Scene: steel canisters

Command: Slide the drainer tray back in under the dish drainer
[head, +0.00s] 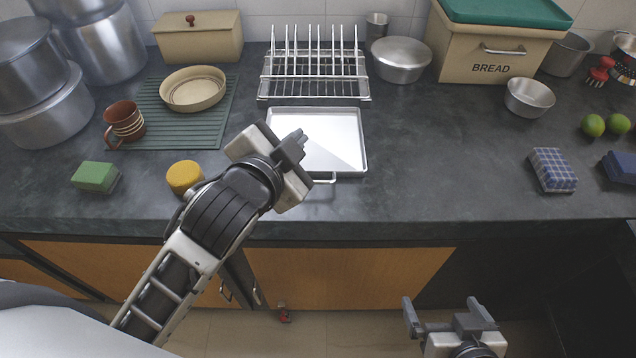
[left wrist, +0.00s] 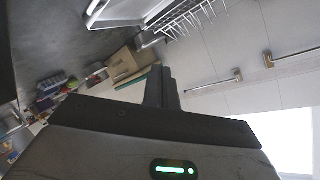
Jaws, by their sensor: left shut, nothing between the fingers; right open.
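The drainer tray (head: 342,128) is a shallow white tray with a metal rim, pulled out on the worktop in front of the wire dish drainer (head: 314,66). Its front handle (head: 322,180) points toward me. The drainer also shows at the top of the left wrist view (left wrist: 188,14), with part of the tray (left wrist: 96,12) beside it. My left gripper (head: 298,138) is shut and empty over the tray's left part, hiding some of its left side and front edge. I cannot tell whether it touches the tray. My right gripper (head: 442,312) is open and empty, low in front of the counter.
A green ribbed mat (head: 216,130) holds a bowl (head: 193,89) and a mug (head: 124,122). A pot (head: 400,60) and bread bin (head: 492,62) stand right of the drainer.

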